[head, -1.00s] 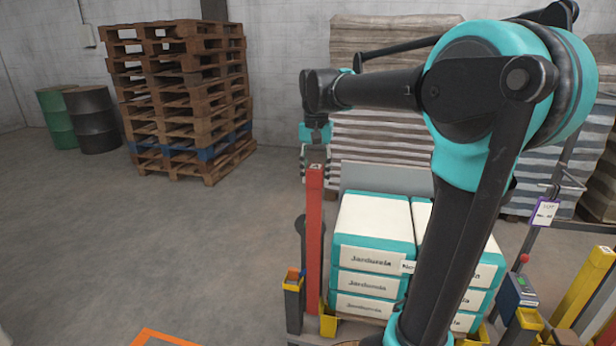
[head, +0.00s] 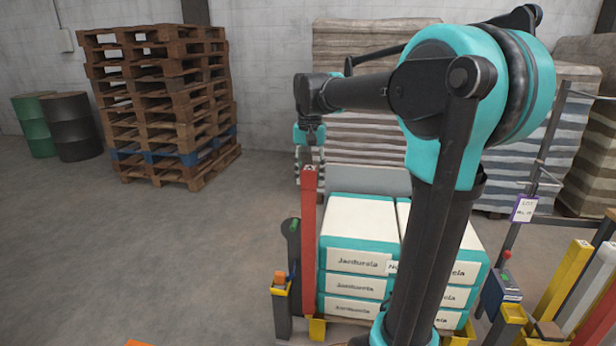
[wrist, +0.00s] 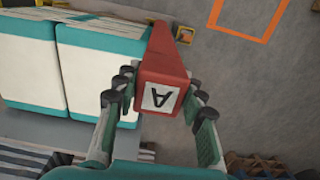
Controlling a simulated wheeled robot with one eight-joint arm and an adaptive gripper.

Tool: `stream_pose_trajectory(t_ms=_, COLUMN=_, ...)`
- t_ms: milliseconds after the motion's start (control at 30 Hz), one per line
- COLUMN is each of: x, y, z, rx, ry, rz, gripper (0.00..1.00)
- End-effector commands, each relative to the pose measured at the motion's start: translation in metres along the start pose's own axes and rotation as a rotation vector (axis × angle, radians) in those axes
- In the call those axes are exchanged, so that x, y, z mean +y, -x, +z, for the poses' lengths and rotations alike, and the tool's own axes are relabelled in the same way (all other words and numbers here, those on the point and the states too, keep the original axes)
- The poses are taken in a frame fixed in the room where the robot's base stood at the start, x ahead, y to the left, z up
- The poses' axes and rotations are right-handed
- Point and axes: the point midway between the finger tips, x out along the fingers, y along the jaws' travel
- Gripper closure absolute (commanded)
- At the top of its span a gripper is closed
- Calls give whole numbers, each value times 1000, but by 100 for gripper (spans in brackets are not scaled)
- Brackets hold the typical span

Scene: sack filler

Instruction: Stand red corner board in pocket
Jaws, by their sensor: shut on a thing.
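The red corner board (head: 308,235) stands upright in my gripper (head: 309,165), which is shut on its top end. A yellow pocket (head: 317,329) is at the near left corner of the pallet of sacks. The board's lower end is just above or beside this pocket. I cannot tell whether it is inside. The pocket also shows partly behind the board in the wrist view (wrist: 184,33).
White and teal sacks (head: 357,262) stand close right of the board. A dark post with a yellow holder (head: 283,290) stands close left. Yellow and white boards (head: 567,280) stand at the right. Pallets (head: 165,110) and drums (head: 72,127) are farther back. The left floor is clear.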

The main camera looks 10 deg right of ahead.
Motion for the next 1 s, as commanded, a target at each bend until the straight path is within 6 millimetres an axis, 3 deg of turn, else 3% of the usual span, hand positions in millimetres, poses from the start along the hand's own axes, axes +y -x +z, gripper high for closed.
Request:
stream_pose_trajectory(t_ms=600, x=28, y=-6, z=-28, rx=0, ry=-1, rz=0, gripper=95)
stream_pose_trajectory(t_ms=1000, x=31, y=-7, z=-30, rx=0, ry=1, rz=0, gripper=95)
